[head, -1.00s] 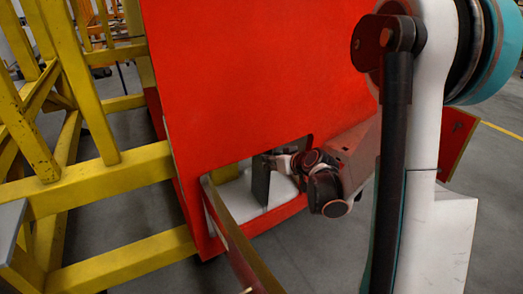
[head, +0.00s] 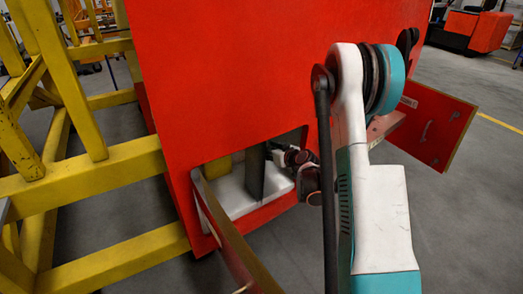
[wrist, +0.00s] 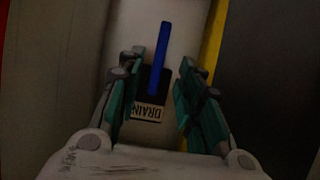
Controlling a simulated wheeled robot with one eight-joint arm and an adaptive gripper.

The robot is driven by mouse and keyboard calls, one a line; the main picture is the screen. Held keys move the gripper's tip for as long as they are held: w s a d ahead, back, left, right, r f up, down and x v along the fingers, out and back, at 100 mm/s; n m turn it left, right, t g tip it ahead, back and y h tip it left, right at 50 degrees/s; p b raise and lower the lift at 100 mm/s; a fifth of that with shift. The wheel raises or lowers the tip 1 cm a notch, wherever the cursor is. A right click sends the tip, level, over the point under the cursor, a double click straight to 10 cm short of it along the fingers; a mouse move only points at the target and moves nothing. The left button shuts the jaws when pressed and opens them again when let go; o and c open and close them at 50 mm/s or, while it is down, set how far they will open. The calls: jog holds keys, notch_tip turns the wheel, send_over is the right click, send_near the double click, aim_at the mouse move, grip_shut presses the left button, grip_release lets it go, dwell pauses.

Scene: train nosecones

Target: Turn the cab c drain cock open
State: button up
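The drain cock shows in the wrist view as a long blue handle (wrist: 161,58), pointing up the picture and tilted slightly right. A pale label reading "DRAIN" (wrist: 147,112) sits just below its lower end. My gripper (wrist: 161,72) is open, with one green-padded finger on each side of the handle and gaps between. Whether the fingertips reach the handle's depth, I cannot tell. In the head view my gripper (head: 280,155) is partly inside the opening at the bottom of the red nosecone (head: 230,80); the handle is hidden there.
A dark upright plate (head: 254,172) stands on the white floor of the opening (head: 228,192). An open flap (head: 240,255) juts toward me, and a red door (head: 432,127) stands out at right. Yellow framing (head: 85,178) is on the left. A yellow strip (wrist: 213,38) runs right of the handle.

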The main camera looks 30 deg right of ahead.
jog(key=b+x, duration=0.2)
jog(key=x, duration=0.5)
jog(key=shift+f, duration=0.1)
jog(key=shift+c, duration=0.3)
grip_shut()
